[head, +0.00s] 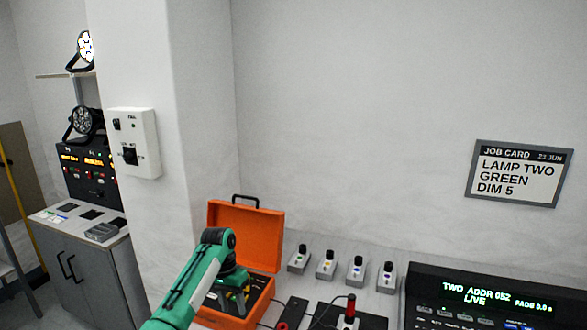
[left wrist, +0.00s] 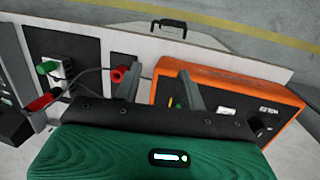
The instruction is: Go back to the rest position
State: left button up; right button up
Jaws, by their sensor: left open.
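My left arm, green and black, comes in from below in the head view. Its gripper (head: 235,284) is over the orange case (head: 245,236), partly hidden by the arm. In the left wrist view the left gripper (left wrist: 160,88) shows two grey fingers, apart, with nothing between them. The orange case (left wrist: 225,80) lies just beyond and beside the right finger. My right gripper is in neither view.
A black pad (head: 372,321) holds a red-topped plug (head: 349,308). Several grey knob-topped units (head: 326,263) line the wall. A console (head: 495,300) stands right, below a job card (head: 519,173). A wall column (head: 150,60) with a switch box (head: 134,142) rises left.

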pick_arm(q)
jog(key=s+f+t, duration=0.1)
jog(key=s+f, duration=0.7)
jog(key=s, duration=0.3)
jog(key=s+f+t, duration=0.2)
jog(key=s+f, duration=0.6)
jog(key=s, duration=0.3)
jog(key=s+a+r+n+t, duration=0.1)
jog(key=s+a+r, duration=0.15)
jog(key=s, duration=0.55)
jog(key=s+a+r+t+y, duration=0.1)
jog(key=s+a+r, duration=0.15)
jog(key=s, duration=0.55)
jog(key=s+a+r+n, duration=0.1)
jog(key=s+r, duration=0.2)
jog(key=s, duration=0.5)
notch_tip(320, 180, down, 30)
jog(key=g, duration=0.1)
jog(key=s+a+f, duration=0.1)
jog(key=s+f, duration=0.8)
jog(key=f, duration=0.1)
jog(key=s+a+f+g, duration=0.1)
jog(key=s+a+f, duration=0.1)
jog(key=s+f, duration=0.8)
jog(key=shift+s+a+f+y, duration=0.25)
jog(key=shift+f+y, duration=0.05)
